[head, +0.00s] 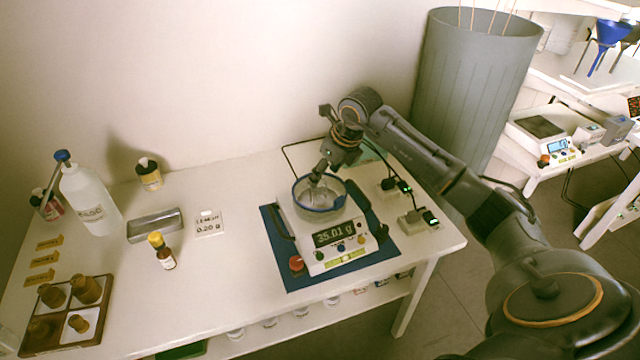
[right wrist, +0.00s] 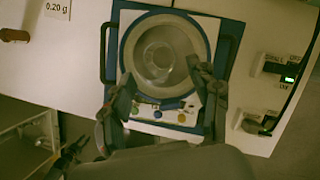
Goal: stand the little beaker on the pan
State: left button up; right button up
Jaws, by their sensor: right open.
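The little beaker (right wrist: 160,54) is a clear round glass, seen from above in the right wrist view. It stands inside the round shield ring (head: 325,208) of the balance (head: 345,245), over the pan, which is mostly hidden beneath it. In the head view the beaker is hard to make out through the ring. The display reads 35.01 g. My right gripper (head: 320,180) is open above the ring; in the right wrist view its fingers (right wrist: 161,75) are spread apart, clear of the beaker's sides. A dark claw-like shape at that view's lower left may be my left gripper (right wrist: 72,152).
The balance sits on a blue mat (head: 285,273). Power adapters (head: 418,220) lie to its right. A small amber bottle (head: 162,252), a metal block (head: 155,225), a label card (head: 208,223), a wash bottle (head: 88,200) and a brown tray (head: 62,338) stand left.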

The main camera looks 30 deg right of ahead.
jog(key=v, duration=0.5)
jog(key=shift+r, duration=0.25)
